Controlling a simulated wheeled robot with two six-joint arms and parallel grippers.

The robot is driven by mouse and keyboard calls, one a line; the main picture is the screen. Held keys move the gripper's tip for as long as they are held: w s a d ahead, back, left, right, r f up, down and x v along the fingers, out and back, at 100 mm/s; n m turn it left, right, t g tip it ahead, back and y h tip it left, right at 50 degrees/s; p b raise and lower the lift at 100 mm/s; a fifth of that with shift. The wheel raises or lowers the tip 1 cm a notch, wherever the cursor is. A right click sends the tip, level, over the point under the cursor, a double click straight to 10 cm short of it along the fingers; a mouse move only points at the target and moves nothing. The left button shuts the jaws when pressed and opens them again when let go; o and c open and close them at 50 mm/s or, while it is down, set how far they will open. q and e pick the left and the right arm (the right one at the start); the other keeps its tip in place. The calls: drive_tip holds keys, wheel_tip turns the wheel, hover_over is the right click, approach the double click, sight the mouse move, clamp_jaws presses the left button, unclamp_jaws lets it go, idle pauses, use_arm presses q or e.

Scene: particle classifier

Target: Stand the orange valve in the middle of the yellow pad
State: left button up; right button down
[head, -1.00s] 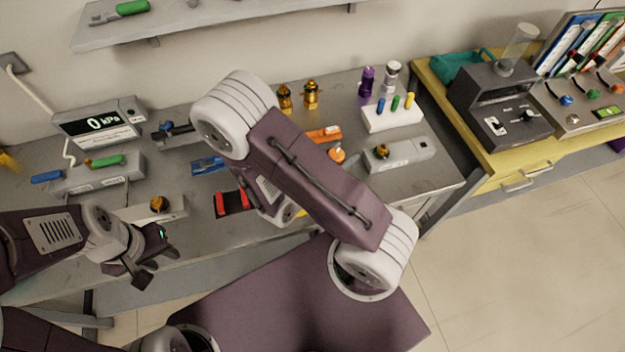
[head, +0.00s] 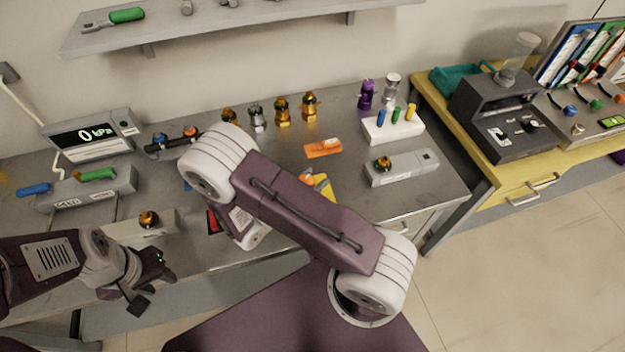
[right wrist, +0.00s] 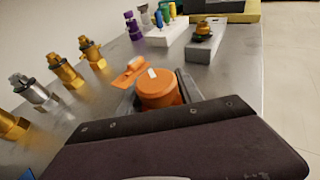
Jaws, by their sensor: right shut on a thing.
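The orange valve (right wrist: 157,88) is between the fingers of my right gripper (right wrist: 158,97) in the right wrist view, round top up with a pale mark. Its lower part is hidden. In the head view a bit of the valve (head: 307,181) shows past my right arm, at the yellow pad (head: 327,190). The arm covers much of the pad. I cannot tell whether the valve touches the pad. My right gripper is shut on the valve. My left gripper (head: 152,287) is open and empty, in front of the table's left part.
Several brass and steel fittings (head: 283,112) stand at the back. A red tray (head: 213,222) is partly hidden left of my arm.

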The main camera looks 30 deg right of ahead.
drive_tip(key=shift+s, duration=0.1)
drive_tip(key=c, duration=0.8)
unclamp_jaws()
drive_tip(key=shift+f, duration=0.1)
drive_tip(key=shift+o, duration=0.2)
drive_tip(key=shift+r, duration=0.25)
drive_tip(key=v, duration=1.2)
drive_tip(key=shift+d, duration=0.15)
